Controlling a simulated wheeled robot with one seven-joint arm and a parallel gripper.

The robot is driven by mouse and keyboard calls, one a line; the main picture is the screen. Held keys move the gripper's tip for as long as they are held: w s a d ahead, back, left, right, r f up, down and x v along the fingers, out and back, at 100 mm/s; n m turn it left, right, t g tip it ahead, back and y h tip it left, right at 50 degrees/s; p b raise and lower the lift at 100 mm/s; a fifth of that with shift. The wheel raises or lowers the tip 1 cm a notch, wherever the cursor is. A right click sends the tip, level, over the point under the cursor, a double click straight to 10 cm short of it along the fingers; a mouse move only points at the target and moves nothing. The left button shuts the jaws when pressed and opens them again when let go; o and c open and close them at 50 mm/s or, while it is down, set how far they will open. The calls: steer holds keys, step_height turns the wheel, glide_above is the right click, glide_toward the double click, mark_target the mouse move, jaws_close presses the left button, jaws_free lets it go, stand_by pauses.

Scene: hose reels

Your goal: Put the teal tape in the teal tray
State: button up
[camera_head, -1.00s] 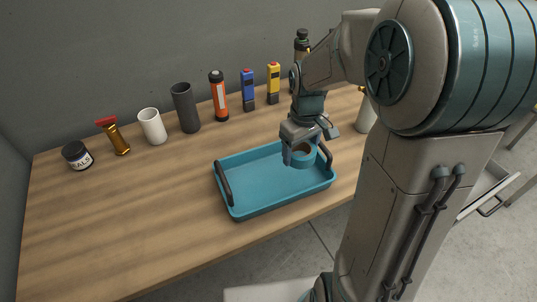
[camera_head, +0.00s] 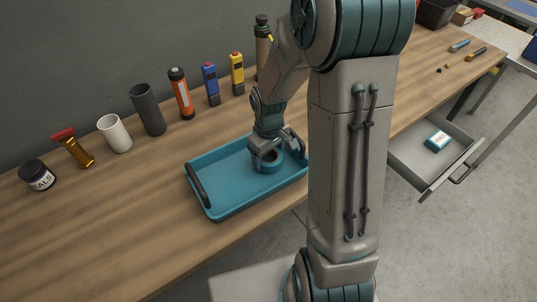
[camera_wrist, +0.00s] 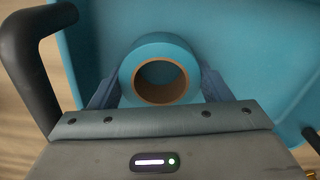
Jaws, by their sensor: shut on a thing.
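The teal tape (camera_head: 269,165) is a roll with a brown inner core. It also shows in the wrist view (camera_wrist: 160,52), between my two fingers. My gripper (camera_head: 267,160) is shut on the tape, low inside the teal tray. The teal tray (camera_head: 222,205) is a rectangular tray with dark handles at its ends, lying on the wooden table. In the wrist view the tray's floor (camera_wrist: 240,40) is behind the tape. I cannot tell whether the tape touches the floor.
An open drawer (camera_head: 432,150) holds a small box. The table's front left is clear.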

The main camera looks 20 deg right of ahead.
mark_target(269, 155)
steer(key=shift+f, duration=0.2)
steer(key=o, duration=0.7)
steer(key=shift+r, duration=0.2)
step_height(269, 155, up, 11)
steer(key=shift+s+a+r+m+t, duration=0.15)
steer(key=shift+s+r+m+t, duration=0.65)
steer(key=shift+s, duration=1.65)
steer(key=shift+s+a+r+m+t, duration=0.2)
steer(key=shift+s+r+m, duration=1.05)
steer(key=shift+s, duration=1.25)
steer(key=shift+s+a+r+m+t, duration=0.1)
steer(key=shift+s+r+m+t, duration=0.5)
steer(key=shift+s+r, duration=1.35)
